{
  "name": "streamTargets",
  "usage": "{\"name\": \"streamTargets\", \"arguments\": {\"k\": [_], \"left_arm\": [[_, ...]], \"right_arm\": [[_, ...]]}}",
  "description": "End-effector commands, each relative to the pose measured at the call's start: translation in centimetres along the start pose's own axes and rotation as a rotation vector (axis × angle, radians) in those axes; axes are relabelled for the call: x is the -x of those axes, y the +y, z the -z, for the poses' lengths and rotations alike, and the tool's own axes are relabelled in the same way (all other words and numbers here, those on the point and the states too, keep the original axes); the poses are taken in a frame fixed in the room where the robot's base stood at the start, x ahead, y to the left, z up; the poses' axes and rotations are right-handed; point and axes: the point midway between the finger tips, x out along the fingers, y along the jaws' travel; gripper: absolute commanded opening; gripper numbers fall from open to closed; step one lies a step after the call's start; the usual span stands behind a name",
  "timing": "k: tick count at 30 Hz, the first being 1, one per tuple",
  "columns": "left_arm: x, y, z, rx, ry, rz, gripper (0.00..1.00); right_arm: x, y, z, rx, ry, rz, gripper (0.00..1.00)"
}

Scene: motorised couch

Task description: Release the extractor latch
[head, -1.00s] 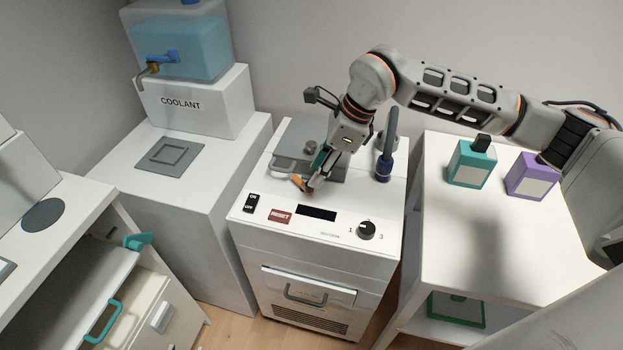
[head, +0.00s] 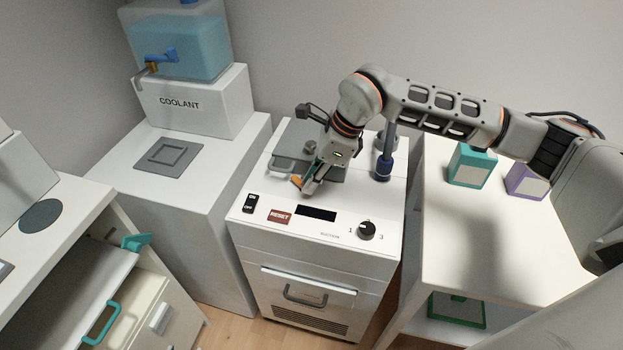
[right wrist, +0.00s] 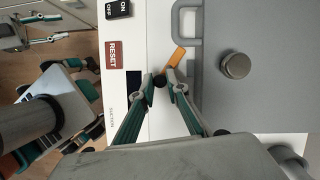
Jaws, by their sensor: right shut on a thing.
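The orange latch (head: 296,181) sits at the front edge of the grey lid (head: 325,170) on top of the white extractor unit (head: 250,222). My right gripper (head: 307,190) reaches down to it from the right. In the right wrist view, the fingertips (right wrist: 167,80) are closed together at the lower end of the latch (right wrist: 176,57), whose upper part stays visible. The exact contact is partly hidden by the fingertips.
A red RESET label (head: 279,216), an on/off switch (head: 250,203) and a black dial (head: 367,230) lie in front of the latch. A white table with teal (head: 468,168) and purple (head: 524,182) containers is further right.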

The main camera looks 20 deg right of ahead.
Motion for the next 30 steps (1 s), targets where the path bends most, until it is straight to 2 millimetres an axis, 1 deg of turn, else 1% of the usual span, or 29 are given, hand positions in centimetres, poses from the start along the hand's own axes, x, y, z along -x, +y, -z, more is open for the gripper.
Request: {"name": "streamTargets", "arguments": {"k": [6, 15, 16, 17, 27, 30], "left_arm": [[0.09, -0.07, 0.38, 0.002, 0.004, 0.0, 0.36], [0.07, 0.05, 0.2, 0.003, 0.002, -0.002, 0.36], [0.07, 0.06, 0.2, 0.003, 0.002, -0.002, 0.36], [0.07, 0.07, 0.19, 0.003, 0.002, -0.002, 0.36], [0.15, 0.13, -0.18, 0.0, -0.004, -0.004, 0.36], [0.15, 0.1, -0.14, 0.001, -0.004, -0.003, 0.36]], "right_arm": [[0.16, -0.22, 0.08, 0.077, 0.001, -0.032, 0.0], [0.1, -0.2, 0.1, 0.086, -0.001, -0.036, 0.0], [0.1, -0.2, 0.1, 0.086, -0.001, -0.036, 0.22], [0.11, -0.2, 0.1, 0.086, -0.001, -0.036, 0.3], [0.14, -0.22, 0.11, 0.085, -0.001, -0.035, 0.31], [0.63, -0.27, 0.1, 0.085, -0.001, -0.034, 0.31]]}}
